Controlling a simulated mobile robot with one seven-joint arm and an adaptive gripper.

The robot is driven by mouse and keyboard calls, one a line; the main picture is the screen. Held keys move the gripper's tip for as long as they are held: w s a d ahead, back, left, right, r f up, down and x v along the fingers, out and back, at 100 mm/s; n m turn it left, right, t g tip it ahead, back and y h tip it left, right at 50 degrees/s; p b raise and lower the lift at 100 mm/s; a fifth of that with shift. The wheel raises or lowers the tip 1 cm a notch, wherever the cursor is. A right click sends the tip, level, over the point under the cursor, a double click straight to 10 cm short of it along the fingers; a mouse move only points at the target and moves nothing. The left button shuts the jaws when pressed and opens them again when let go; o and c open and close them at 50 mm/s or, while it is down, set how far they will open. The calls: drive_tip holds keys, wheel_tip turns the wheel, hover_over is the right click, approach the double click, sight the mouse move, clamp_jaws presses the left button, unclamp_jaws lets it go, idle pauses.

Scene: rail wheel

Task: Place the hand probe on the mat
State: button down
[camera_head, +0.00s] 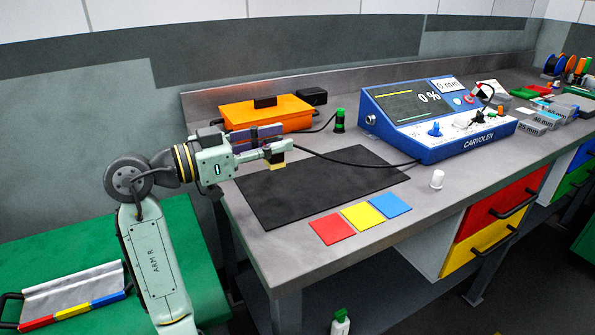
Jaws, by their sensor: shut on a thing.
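My gripper (280,149) is shut on the hand probe and holds it above the back left part of the black mat. The probe is mostly hidden by the fingers. A small yellowish block, seemingly its lower end (277,165), shows under the fingertips. A black cable runs from near the fingers to the blue instrument (432,115). The mat (325,195) lies flat on the grey bench and its visible surface is bare. I cannot tell how far the probe is above it.
Red, yellow and blue squares (362,216) lie along the mat's front edge. The bench's front left corner is clear.

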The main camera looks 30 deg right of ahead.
sight(267, 164)
wheel_tip(267, 164, down, 4)
drive_tip(key=shift+s+p, duration=0.15)
drive_tip(key=shift+p, duration=0.2)
drive_tip(key=shift+f+p, duration=0.4)
drive_tip(key=shift+f, duration=1.85)
drive_tip(key=shift+f, duration=0.25)
drive_tip(key=c, duration=1.3)
unclamp_jaws()
drive_tip(key=shift+r, duration=0.1)
drive_tip(key=shift+r, duration=0.15)
drive_tip(key=a+b, duration=0.2)
drive_tip(key=a, duration=1)
drive_tip(key=shift+s, duration=0.15)
